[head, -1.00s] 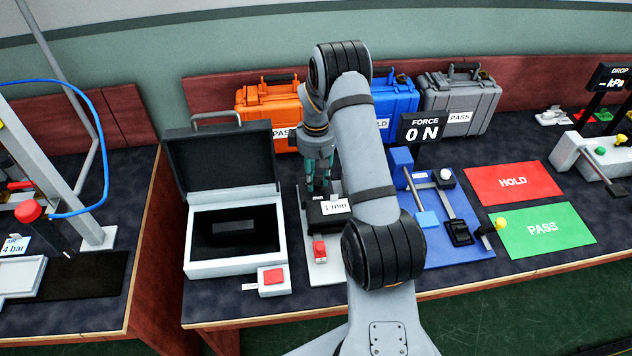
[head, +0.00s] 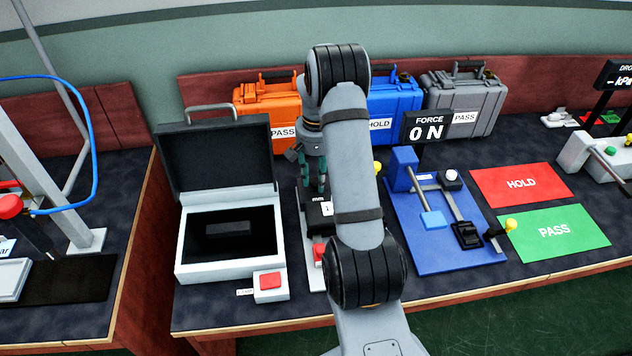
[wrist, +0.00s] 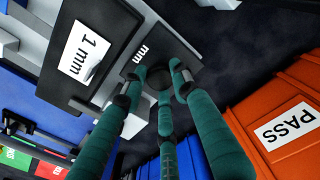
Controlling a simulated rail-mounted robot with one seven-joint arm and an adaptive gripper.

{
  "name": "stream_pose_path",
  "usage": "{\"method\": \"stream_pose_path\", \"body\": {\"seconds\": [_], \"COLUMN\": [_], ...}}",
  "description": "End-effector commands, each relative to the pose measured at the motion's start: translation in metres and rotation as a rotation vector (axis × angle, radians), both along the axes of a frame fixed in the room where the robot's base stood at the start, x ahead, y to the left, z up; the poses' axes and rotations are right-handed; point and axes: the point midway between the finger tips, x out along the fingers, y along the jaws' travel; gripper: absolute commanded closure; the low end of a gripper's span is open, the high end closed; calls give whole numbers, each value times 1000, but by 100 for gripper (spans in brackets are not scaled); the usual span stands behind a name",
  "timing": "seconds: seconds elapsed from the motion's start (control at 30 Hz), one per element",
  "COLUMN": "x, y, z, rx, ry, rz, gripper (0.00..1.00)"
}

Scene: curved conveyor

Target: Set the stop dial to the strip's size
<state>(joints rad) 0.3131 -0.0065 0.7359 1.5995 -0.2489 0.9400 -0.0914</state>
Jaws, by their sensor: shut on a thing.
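My gripper (head: 316,186) points down at the back of the black gauge block on the white stand. In the wrist view, its teal fingers (wrist: 160,78) close around a small dark round knob (wrist: 159,78) beside the "mm" marking (wrist: 140,52); I take this knob to be the stop dial. The fingers hide part of it. A white label reading "1 mm" (wrist: 85,50) is on the black block; in the head view my arm partly covers this label (head: 327,209). I cannot make out the strip for certain in either view.
An open case (head: 184,235) stands left of the gauge, with a red button (head: 270,281) in front. Orange, blue and grey cases stand behind.

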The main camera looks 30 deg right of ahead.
Motion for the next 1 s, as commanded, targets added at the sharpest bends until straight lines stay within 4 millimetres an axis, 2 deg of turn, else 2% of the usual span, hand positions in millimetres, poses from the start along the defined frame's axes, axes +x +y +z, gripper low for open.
{"method": "stream_pose_path", "body": {"seconds": [0.4,1.0], "x": [0,0], "y": [0,0], "z": [-1,0], "rx": [0,1], "ry": [1,0], "rz": [-229,-278], "gripper": [97,97]}}
